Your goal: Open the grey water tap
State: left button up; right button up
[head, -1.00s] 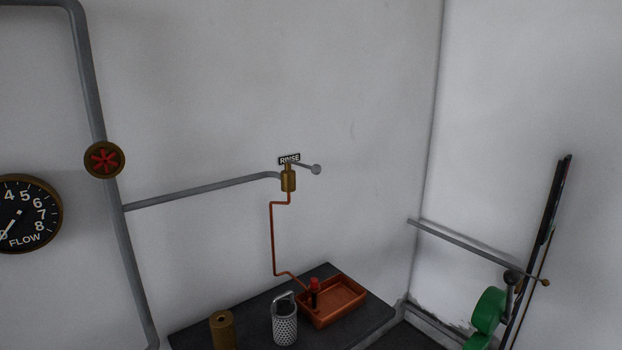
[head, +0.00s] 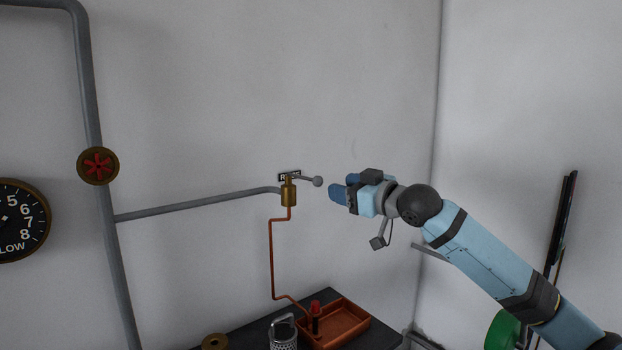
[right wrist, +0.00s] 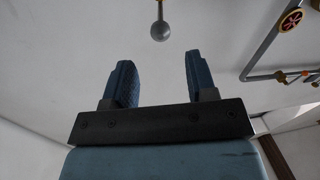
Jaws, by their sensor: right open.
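The water tap has a brass body (head: 288,193) on a grey pipe, under a small RINSE sign (head: 284,177). Its grey lever with a ball end (head: 318,181) sticks out to the right. My right gripper (head: 340,190) is open and empty, just right of the ball and apart from it. In the right wrist view the grey ball (right wrist: 160,31) sits ahead of and between the open fingers (right wrist: 158,78), beyond their tips. My left gripper is not in view.
A copper tray (head: 345,322) with a red-topped item (head: 315,312), a perforated metal basket (head: 283,335) and a brass cylinder (head: 215,342) stand on the dark bench below. A red valve wheel (head: 98,165) and a flow gauge (head: 18,220) are at left.

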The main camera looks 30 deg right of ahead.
aim_at(322, 181)
jog(key=p+x, duration=0.1)
jog(key=x, duration=0.8)
jog(key=shift+w+p, duration=0.2)
jog(key=shift+p, duration=0.15)
jog(key=shift+w+a, duration=0.15)
jog(key=shift+w, duration=0.3)
grip_shut()
